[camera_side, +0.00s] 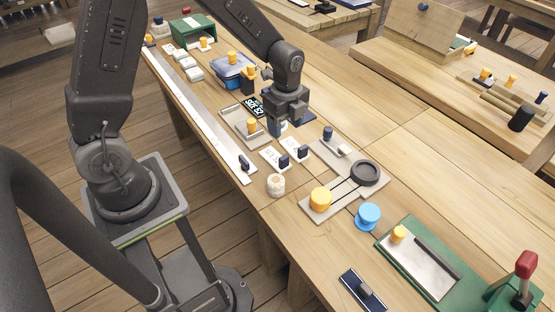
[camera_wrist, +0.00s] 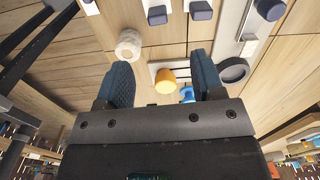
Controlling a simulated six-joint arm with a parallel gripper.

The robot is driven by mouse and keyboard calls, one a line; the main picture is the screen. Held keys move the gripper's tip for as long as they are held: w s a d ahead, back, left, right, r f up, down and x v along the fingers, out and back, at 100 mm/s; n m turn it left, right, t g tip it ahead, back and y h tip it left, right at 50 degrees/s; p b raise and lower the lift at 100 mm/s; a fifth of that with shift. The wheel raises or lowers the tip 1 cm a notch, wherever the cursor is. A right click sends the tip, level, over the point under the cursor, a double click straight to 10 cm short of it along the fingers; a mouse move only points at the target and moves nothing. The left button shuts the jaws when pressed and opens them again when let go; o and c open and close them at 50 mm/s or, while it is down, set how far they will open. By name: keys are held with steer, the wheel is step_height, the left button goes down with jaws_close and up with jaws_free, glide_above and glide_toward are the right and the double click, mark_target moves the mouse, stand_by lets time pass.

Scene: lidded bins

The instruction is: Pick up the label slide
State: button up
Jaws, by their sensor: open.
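I cannot tell for certain which piece is the label slide. Two small white cards with dark blue knobs, a left card (camera_side: 269,153) and a right card (camera_side: 302,156), lie side by side on the bench; their knobs (camera_wrist: 157,15) show at the top of the wrist view. A dark sign with white lettering (camera_side: 256,106) stands behind them. A dark blue plate with a grey knob (camera_side: 362,291) lies at the front edge. My gripper (camera_side: 287,127) is open and empty above the bench, just behind the cards. In the wrist view its fingers (camera_wrist: 163,88) are spread apart, with nothing gripped.
A cream cylinder (camera_side: 276,185) stands in front of the cards. To the right are a board with a yellow knob (camera_side: 320,199) and dark ring (camera_side: 365,173), a blue spool (camera_side: 368,216) and a green tray (camera_side: 386,243). A blue lidded bin (camera_side: 235,72) stands behind.

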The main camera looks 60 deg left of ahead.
mark_target(283, 156)
step_height(283, 156, down, 8)
steer(key=shift+s+a+f, duration=0.1)
steer(key=shift+f, duration=1.3)
steer(key=shift+s+a+f, duration=0.1)
steer(key=shift+f, duration=1.25)
steer(key=c, duration=1)
